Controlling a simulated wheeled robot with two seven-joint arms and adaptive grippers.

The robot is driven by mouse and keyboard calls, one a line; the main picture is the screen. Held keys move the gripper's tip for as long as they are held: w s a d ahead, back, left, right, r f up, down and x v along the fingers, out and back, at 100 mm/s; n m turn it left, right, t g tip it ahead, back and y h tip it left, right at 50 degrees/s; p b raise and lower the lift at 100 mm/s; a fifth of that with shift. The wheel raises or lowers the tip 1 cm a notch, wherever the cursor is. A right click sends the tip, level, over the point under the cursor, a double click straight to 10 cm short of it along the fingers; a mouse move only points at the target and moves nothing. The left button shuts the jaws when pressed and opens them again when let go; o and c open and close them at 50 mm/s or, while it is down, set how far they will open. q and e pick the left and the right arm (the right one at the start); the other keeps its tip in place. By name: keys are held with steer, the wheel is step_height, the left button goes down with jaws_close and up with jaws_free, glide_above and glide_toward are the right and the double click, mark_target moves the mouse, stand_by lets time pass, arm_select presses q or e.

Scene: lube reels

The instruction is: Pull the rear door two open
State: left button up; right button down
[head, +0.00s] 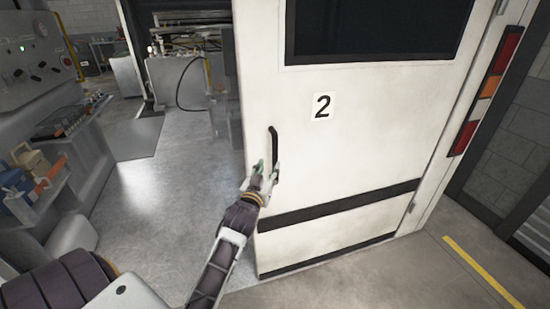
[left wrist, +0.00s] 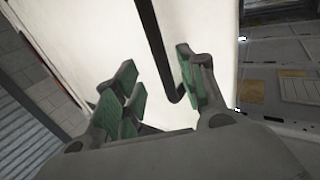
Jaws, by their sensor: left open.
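The rear door two (head: 350,155) is a white panel with a "2" label, a dark window and black strips. It stands partly open, with the interior floor showing past its left edge. Its black bar handle (head: 272,147) is near that edge. My left gripper (head: 264,172) is at the handle's lower end. In the left wrist view, the handle (left wrist: 155,48) runs down between the spread green-padded fingers of the left gripper (left wrist: 160,95), which are open. The white door face (left wrist: 105,40) is behind them. My right gripper is not in view.
Left of the door is a grey interior floor (head: 175,190). A control console (head: 38,65) and a tray of coloured boxes (head: 30,180) stand at the far left. Red and orange lights (head: 487,88) line the frame on the right. Bare floor with a yellow line (head: 482,270) lies front right.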

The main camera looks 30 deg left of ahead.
mark_target(274, 159)
arm_select(q)
steer(key=shift+x, duration=4.15)
steer(key=shift+c, duration=0.2)
jaws_close()
